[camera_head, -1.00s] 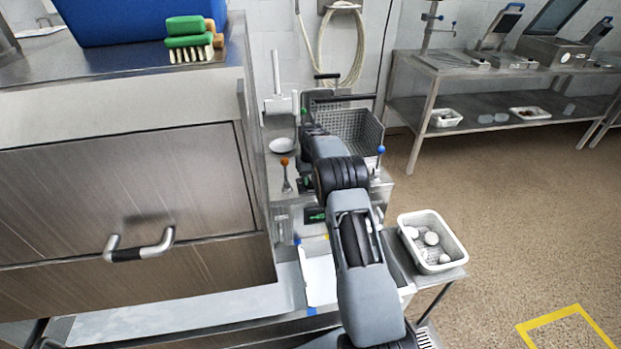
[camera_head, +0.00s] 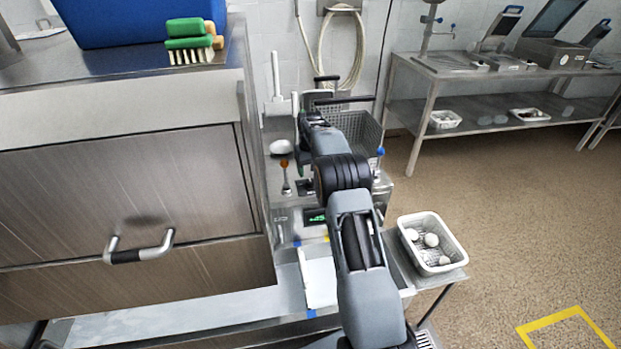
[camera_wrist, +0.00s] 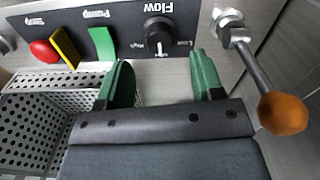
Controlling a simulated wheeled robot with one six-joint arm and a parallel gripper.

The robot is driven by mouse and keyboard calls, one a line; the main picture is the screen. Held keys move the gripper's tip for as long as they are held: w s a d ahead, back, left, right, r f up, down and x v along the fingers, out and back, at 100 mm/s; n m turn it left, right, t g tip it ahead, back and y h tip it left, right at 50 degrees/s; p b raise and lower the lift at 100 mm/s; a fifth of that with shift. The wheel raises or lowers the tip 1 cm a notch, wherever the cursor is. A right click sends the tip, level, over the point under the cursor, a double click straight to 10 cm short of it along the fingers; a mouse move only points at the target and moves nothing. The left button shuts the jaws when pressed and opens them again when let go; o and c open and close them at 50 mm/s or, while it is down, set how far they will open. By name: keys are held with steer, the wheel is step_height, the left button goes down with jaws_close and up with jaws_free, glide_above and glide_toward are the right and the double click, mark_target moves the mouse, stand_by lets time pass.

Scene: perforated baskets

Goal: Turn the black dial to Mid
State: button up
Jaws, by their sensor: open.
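The black dial (camera_wrist: 158,33) is on a dark panel labelled Flow, which appears upside down in the wrist view. A white pointer mark on the dial points toward the bottom of the picture. "High" reads to its lower left and "Low" to its lower right; I cannot make out a Mid mark. My gripper (camera_wrist: 160,85) is open, with its two green fingers apart and nothing between them. The dial lies beyond the gap between the fingertips, with no contact visible. In the head view my arm hides the dial and most of the gripper.
A lever with an orange knob (camera_wrist: 283,113) stands close to the right finger in the wrist view. A red button (camera_wrist: 44,51), a yellow switch (camera_wrist: 65,47) and a green switch (camera_wrist: 102,45) are left of the dial. A perforated basket (camera_wrist: 40,125) lies at left.

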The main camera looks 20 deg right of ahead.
mark_target(310, 182)
step_height(310, 182, up, 9)
steer(key=shift+p, duration=0.4)
steer(key=shift+f, duration=0.1)
stand_by(0.3)
